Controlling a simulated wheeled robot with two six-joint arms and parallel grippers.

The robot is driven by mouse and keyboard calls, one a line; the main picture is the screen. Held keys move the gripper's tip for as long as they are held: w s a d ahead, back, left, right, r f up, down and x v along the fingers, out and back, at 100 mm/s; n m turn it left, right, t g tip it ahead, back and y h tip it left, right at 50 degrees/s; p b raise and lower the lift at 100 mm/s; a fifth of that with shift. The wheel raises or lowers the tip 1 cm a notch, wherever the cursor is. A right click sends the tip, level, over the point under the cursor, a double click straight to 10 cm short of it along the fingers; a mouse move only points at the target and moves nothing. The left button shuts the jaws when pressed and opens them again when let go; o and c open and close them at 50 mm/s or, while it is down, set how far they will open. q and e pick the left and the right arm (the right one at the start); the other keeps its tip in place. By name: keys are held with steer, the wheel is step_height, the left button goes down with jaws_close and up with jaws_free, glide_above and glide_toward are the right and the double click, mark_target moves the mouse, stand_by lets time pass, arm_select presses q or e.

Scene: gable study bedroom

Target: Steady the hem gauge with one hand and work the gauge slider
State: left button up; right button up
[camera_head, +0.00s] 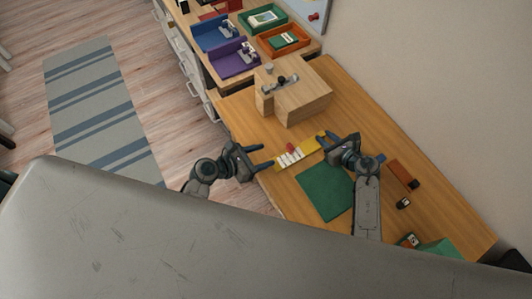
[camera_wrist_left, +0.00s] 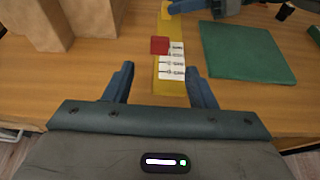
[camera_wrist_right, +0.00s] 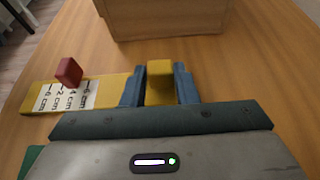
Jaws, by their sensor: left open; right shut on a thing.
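The hem gauge (camera_head: 309,147) is a flat yellow bar with a white marked scale, lying on the desk. Its red gauge slider (camera_head: 291,148) stands up at the scale; it also shows in the left wrist view (camera_wrist_left: 159,45) and the right wrist view (camera_wrist_right: 69,72). My right gripper (camera_head: 328,137) is shut on the raised yellow block (camera_wrist_right: 160,80) at the gauge's far end. My left gripper (camera_head: 267,154) is open and empty by the other end, apart from the slider, with the gauge's near end between its fingers in its wrist view.
A wooden block stand (camera_head: 303,103) stands just behind the gauge. A green mat (camera_head: 325,190) lies in front. A brown-orange strip (camera_head: 402,174) and small dark items lie at the right. Blue, purple (camera_head: 233,61), green and orange (camera_head: 270,40) trays stand at the back.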

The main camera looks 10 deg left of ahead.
steer(key=o, duration=1.1)
